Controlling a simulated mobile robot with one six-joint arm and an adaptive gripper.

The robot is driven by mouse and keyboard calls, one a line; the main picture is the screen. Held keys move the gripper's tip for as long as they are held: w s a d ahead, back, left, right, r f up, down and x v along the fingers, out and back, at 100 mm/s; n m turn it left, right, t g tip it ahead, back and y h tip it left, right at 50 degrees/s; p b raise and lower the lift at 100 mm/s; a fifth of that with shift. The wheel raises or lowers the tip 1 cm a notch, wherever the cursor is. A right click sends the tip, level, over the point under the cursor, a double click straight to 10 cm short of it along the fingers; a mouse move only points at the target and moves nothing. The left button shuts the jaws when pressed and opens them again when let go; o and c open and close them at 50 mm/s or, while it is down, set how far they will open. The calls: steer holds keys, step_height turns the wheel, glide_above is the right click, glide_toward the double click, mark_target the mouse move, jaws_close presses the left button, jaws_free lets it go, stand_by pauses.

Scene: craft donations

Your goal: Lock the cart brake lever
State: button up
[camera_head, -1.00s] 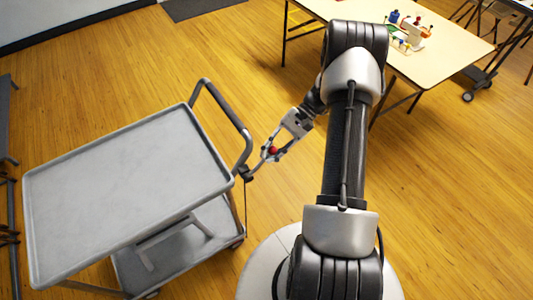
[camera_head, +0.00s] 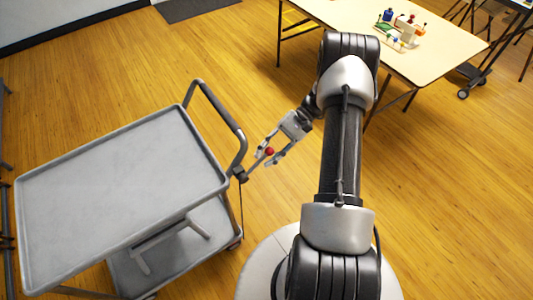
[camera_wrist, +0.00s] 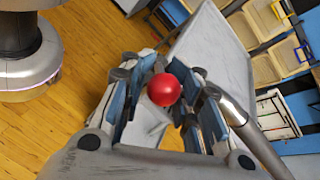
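The grey cart (camera_head: 110,180) stands at the left in the head view. Its brake lever (camera_head: 255,167) is a thin rod at the cart's right corner, slanting up and right to a red ball knob (camera_head: 270,151). My gripper (camera_head: 266,156) is at the knob with its fingers spread on either side. In the wrist view the red knob (camera_wrist: 164,90) sits between the open finger pads, with gaps visible at both sides. The lever's rod is mostly hidden behind the knob there.
The cart's dark push handle (camera_head: 222,112) rises close to the left of my gripper. A pale table (camera_head: 400,55) with small craft items (camera_head: 401,28) stands at the upper right. Wooden floor (camera_head: 240,60) is clear between cart and table.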

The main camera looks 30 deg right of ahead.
steer(key=o, duration=0.3)
steer(key=shift+r, duration=0.1)
steer(key=v, duration=1.2)
stand_by(0.3)
